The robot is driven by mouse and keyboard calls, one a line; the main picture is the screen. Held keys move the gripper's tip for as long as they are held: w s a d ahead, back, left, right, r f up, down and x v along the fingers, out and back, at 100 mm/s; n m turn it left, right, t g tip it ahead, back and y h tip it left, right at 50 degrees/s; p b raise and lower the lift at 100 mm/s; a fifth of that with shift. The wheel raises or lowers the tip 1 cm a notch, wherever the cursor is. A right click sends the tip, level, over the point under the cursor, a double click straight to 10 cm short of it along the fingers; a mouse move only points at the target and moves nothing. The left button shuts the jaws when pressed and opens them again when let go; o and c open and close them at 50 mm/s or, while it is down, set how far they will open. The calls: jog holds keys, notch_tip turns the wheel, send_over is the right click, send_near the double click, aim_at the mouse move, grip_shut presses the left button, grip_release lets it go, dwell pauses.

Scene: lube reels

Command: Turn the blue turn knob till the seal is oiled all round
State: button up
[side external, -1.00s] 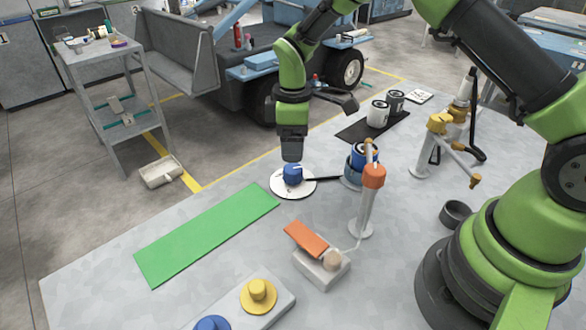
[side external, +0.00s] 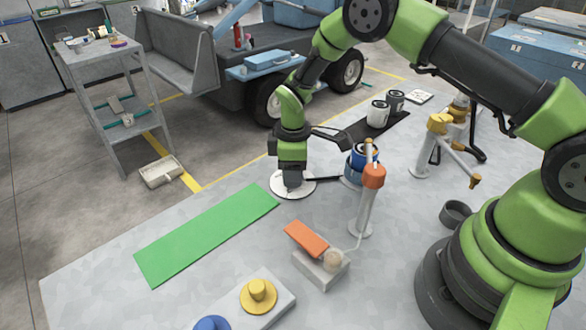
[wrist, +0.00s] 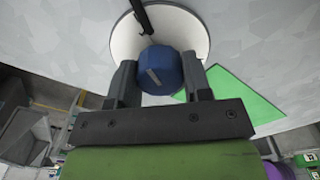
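The blue turn knob (wrist: 160,68) stands on a round white plate (side external: 306,189). In the wrist view it sits between the two fingers of my gripper (wrist: 160,75), with a pale mark on its top. The fingers lie close along both sides; I cannot tell whether they press on it. In the side view my gripper (side external: 292,181) is down over the plate and hides the knob. A dark rod (side external: 324,178) runs from the plate to a blue holder (side external: 350,180) with a blue and white canister (side external: 362,157). I cannot make out the seal or any oil on it.
An orange-topped post (side external: 367,205) stands close right of the plate, near an orange pedal (side external: 306,239). A green strip (side external: 205,235) lies to the left. A yellow knob (side external: 258,294) and another blue knob (side external: 212,324) are in front. Two canisters stand on a dark mat (side external: 362,130).

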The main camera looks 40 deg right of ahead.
jog(key=shift+m, duration=0.4)
jog(key=m, duration=0.2)
jog(key=shift+m, duration=0.4)
jog(key=m, duration=0.3)
jog(key=shift+m, duration=0.3)
jog(key=m, duration=0.3)
jog(key=shift+m, duration=0.3)
jog(key=m, duration=0.3)
jog(key=shift+m, duration=0.4)
jog(key=m, duration=0.4)
jog(key=shift+m, duration=2.7)
